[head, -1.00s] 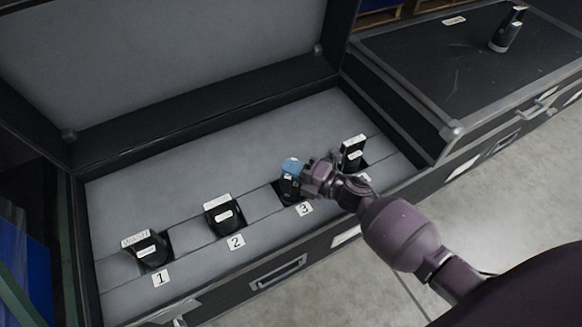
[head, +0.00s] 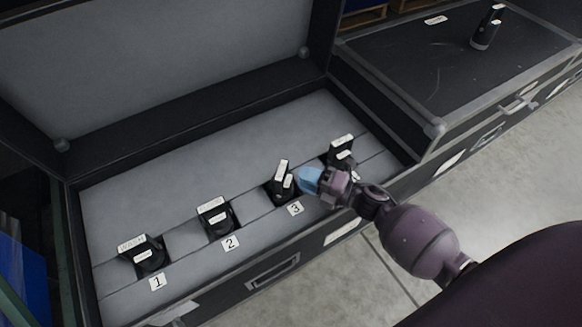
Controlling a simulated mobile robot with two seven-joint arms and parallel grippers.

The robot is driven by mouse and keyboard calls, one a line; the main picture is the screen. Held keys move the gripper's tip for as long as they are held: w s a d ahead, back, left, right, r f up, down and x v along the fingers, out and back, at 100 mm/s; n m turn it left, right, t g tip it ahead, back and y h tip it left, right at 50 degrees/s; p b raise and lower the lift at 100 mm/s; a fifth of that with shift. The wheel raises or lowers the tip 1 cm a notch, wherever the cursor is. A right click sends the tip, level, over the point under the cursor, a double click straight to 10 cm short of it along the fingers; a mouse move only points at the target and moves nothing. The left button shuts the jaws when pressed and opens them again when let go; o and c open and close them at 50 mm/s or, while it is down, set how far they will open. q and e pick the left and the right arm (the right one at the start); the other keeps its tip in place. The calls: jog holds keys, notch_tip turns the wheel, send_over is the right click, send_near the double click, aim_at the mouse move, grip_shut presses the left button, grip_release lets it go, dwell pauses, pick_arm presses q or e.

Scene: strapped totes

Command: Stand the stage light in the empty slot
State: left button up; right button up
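A black stage light (head: 283,186) with white labels is in slot 3 of the open case's grey foam (head: 240,160). It looks upright and turned differently from its neighbours; its base is hidden in the slot. My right gripper (head: 311,180), with blue fingertips, is just right of this light, seemingly apart from it and holding nothing I can see. Its finger gap is not clear. Other black lights sit in slot 1 (head: 145,256), slot 2 (head: 217,217) and the rightmost slot (head: 341,153), the last partly behind my gripper. My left gripper is not in view.
The case's raised lid (head: 160,65) stands behind the foam. A closed black case (head: 420,65) adjoins on the right, with another black light (head: 487,28) standing on it. Number cards lie before the slots. The foam behind the slots is clear.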

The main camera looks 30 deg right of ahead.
jog(key=v, duration=0.4)
jog(key=shift+r+p, duration=0.1)
jog(key=shift+p, duration=0.2)
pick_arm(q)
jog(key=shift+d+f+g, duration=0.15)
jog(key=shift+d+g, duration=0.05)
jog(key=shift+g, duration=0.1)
pick_arm(e)
jog(key=shift+s+d, duration=0.35)
jog(key=shift+s, duration=0.05)
